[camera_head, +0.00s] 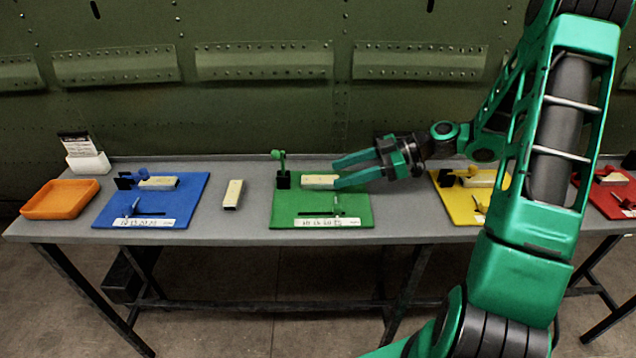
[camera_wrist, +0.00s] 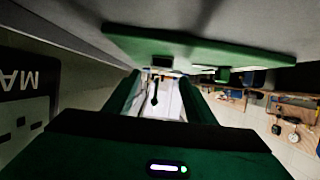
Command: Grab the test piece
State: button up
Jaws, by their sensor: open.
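A pale beige block, which looks like a test piece (camera_head: 317,182), lies on the green board (camera_head: 290,212) in the middle of the table. My gripper (camera_head: 336,172) is open and comes in from the right, low over the green board. Its two fingertips are close to the right end of this block. I cannot tell whether they touch it. In the wrist view, the gripper (camera_wrist: 160,82) has both fingers apart, with the green board (camera_wrist: 200,51) above them in the picture. Similar pale blocks lie on the blue board (camera_head: 160,183), and loose on the grey table (camera_head: 233,194).
A green clamp (camera_head: 281,170) stands just left of the block. The yellow board (camera_head: 455,205) and red board (camera_head: 605,200) are to the right. An orange tray (camera_head: 60,199) and a white card holder (camera_head: 88,163) stand at far left. A riveted green panel (camera_head: 260,110) rises behind the table.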

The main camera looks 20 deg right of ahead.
aim_at(324, 178)
jog(key=x, duration=0.5)
jog(key=shift+w+d, duration=0.1)
jog(key=shift+c, duration=0.3)
jog(key=c, duration=1.1)
